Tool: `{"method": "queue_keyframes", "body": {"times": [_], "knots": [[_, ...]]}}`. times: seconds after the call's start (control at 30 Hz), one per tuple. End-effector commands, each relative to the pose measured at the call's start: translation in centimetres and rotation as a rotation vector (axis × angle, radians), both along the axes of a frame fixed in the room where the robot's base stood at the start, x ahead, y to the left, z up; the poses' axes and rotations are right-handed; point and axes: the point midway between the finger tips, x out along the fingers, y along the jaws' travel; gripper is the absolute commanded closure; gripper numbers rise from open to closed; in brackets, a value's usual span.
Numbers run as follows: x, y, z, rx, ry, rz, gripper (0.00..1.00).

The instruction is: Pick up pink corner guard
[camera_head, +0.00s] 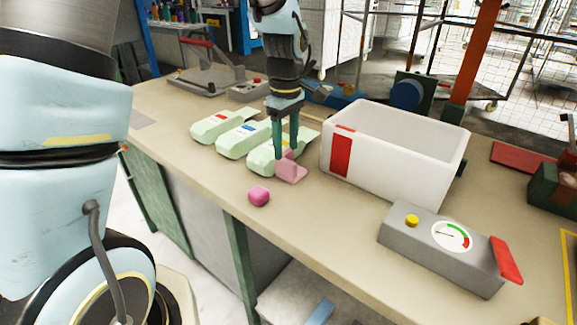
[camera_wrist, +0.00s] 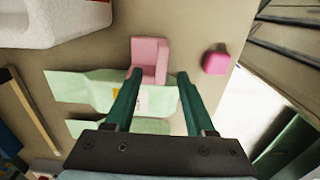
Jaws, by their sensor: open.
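I cannot tell whether a finger touches the guard. Part of the guard is hidden behind a finger in the head view.
A pink cube (camera_head: 259,196) lies near the table's front edge. A white bin (camera_head: 394,158) with a red patch stands close on the right. A grey gauge box (camera_head: 440,250) is at the front right.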

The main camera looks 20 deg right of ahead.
Motion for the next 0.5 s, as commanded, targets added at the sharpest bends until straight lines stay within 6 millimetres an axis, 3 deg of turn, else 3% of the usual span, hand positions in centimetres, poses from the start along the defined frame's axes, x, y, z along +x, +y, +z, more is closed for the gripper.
{"method": "queue_keyframes", "body": {"times": [0.17, 0.5], "knots": [[0.0, 0.2, -1.1, 0.003, 0.004, 0.001, 0.45], [0.0, 0.3, -5.3, 0.001, 0.002, 0.001, 0.45]]}}
